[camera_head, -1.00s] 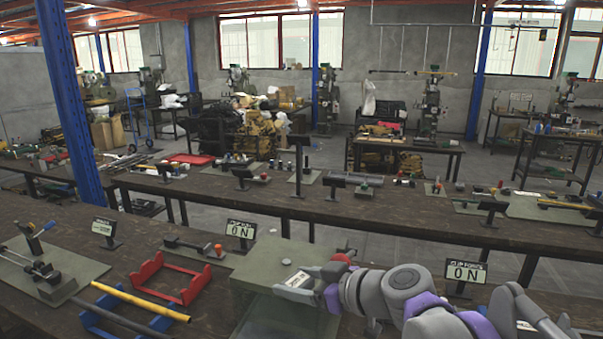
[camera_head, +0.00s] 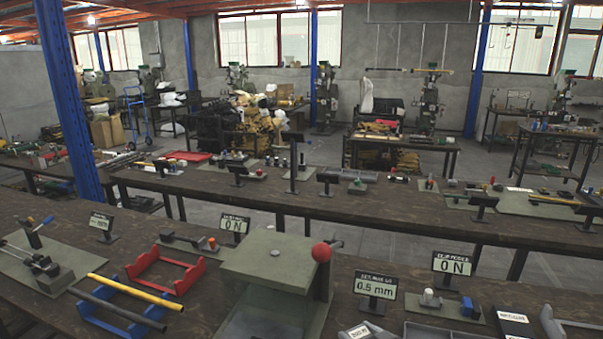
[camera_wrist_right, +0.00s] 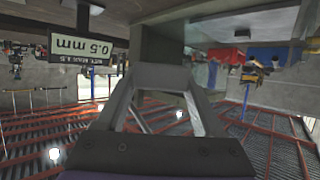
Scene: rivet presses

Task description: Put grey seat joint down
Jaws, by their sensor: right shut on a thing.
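My right gripper (camera_wrist_right: 163,78) shows only in the right wrist view, upside down. Its two fingers converge and are shut. A plain grey block (camera_wrist_right: 160,46) shows at the fingertips; I take it for the grey seat joint, but its outline merges with the grey surfaces behind. In the head view neither gripper nor the joint can be made out. A press with a flat grey-green top (camera_head: 268,258), see-through sides and a red ball lever (camera_head: 321,252) stands at the near bench's middle. My left gripper is in neither view.
A "0.5 mm" sign (camera_head: 376,285) stands right of the press; it also shows in the right wrist view (camera_wrist_right: 90,48). A grey tray (camera_head: 445,331) and a black labelled box (camera_head: 515,322) sit right.

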